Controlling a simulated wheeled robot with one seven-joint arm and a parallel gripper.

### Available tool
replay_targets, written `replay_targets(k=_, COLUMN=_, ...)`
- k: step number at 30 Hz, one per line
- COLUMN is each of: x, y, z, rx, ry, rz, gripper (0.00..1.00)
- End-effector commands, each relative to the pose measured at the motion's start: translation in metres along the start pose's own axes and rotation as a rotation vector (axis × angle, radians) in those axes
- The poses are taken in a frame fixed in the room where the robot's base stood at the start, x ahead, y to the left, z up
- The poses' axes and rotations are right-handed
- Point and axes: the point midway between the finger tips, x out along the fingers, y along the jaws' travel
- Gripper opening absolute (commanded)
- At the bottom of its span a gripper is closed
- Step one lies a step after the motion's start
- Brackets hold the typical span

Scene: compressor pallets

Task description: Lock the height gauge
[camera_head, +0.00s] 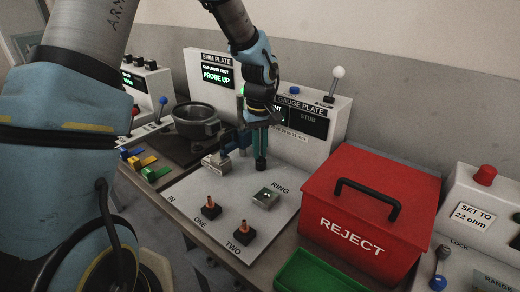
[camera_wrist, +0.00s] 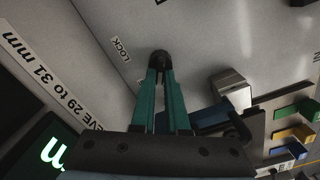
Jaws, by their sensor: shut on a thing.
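The gauge plate panel (camera_head: 322,108) stands upright at the back, its dark display partly hidden behind my arm. My gripper (camera_head: 261,163) points down at the grey plate in front of it. In the wrist view its green fingers (camera_wrist: 162,75) are closed together on a dark round knob (camera_wrist: 160,57), beside a printed LOCK label (camera_wrist: 122,49). The knob is mostly hidden by the fingers in the head view. A metal block with a blue part (camera_head: 214,162) sits left of my gripper, and also shows in the wrist view (camera_wrist: 231,89). I cannot tell the knob's lock position.
A square metal piece (camera_head: 266,197) sits at RING, with orange-tipped pegs (camera_head: 208,210) at ONE and TWO. A red REJECT box (camera_head: 368,215) stands right, a green tray (camera_head: 318,274) in front. A dark round pot (camera_head: 195,118) and coloured blocks (camera_head: 140,160) are left.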

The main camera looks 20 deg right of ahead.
Motion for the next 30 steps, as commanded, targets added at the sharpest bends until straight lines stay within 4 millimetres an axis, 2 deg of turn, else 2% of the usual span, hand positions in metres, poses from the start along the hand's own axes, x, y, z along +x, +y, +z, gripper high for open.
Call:
replay_targets(k=11, x=-0.0009, y=0.0011, z=-0.0005, rx=0.122, ry=0.001, rz=0.0, gripper=0.0)
replay_targets(k=30, x=-0.0017, y=0.0049, z=0.0006, rx=0.706, ry=0.001, rz=-0.001, gripper=0.0)
